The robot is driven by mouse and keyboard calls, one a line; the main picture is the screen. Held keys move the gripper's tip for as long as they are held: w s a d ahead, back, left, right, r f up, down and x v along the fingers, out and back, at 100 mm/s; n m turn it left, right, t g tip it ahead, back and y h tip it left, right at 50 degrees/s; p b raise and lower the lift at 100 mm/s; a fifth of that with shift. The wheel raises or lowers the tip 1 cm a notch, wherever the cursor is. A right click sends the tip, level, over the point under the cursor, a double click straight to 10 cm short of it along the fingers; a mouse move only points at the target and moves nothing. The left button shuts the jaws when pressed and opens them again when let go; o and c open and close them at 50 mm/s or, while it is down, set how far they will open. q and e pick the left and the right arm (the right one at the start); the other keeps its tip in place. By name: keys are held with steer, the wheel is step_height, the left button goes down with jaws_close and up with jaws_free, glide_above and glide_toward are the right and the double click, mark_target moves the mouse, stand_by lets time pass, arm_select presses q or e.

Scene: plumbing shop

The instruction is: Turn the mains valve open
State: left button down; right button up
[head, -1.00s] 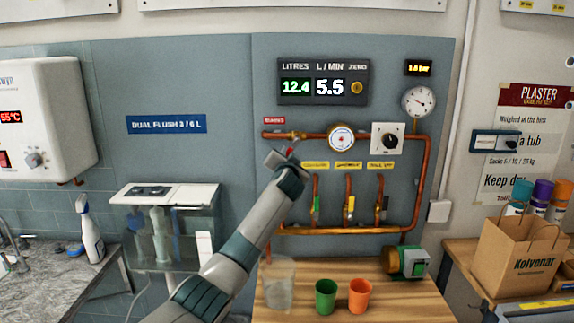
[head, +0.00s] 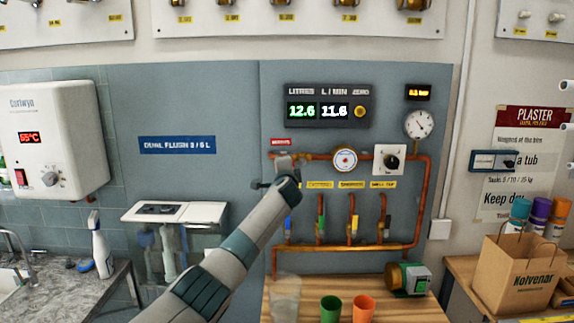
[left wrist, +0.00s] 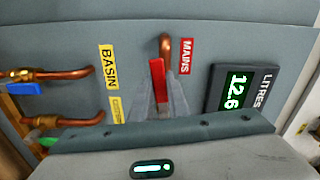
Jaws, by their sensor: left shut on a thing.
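The mains valve's red lever (left wrist: 157,80) shows in the left wrist view beside the red MAINS label (left wrist: 186,56), below a copper pipe end (left wrist: 166,45). My left gripper (left wrist: 163,108) is shut on this lever. In the head view my left gripper (head: 270,182) is at the left end of the upper copper pipe, below the MAINS label (head: 281,142), and hides the lever and valve body. My right gripper is in neither view.
The display (head: 328,106) reads 12.6 litres and about 11.8 L/min. A pressure gauge (head: 420,124), a round meter (head: 344,160) and a black knob (head: 389,160) sit nearby. Lever valves hang below. Green (head: 330,309) and orange (head: 363,308) cups stand on the bench.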

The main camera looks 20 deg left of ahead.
arm_select(q)
steer(key=shift+r, duration=0.1)
stand_by(0.4)
steer(key=c, duration=1.7)
jaws_free()
steer(key=shift+d, duration=0.1)
steer(key=shift+s, duration=0.15)
steer(key=shift+b+v, duration=2.75)
steer(key=shift+v, duration=5.75)
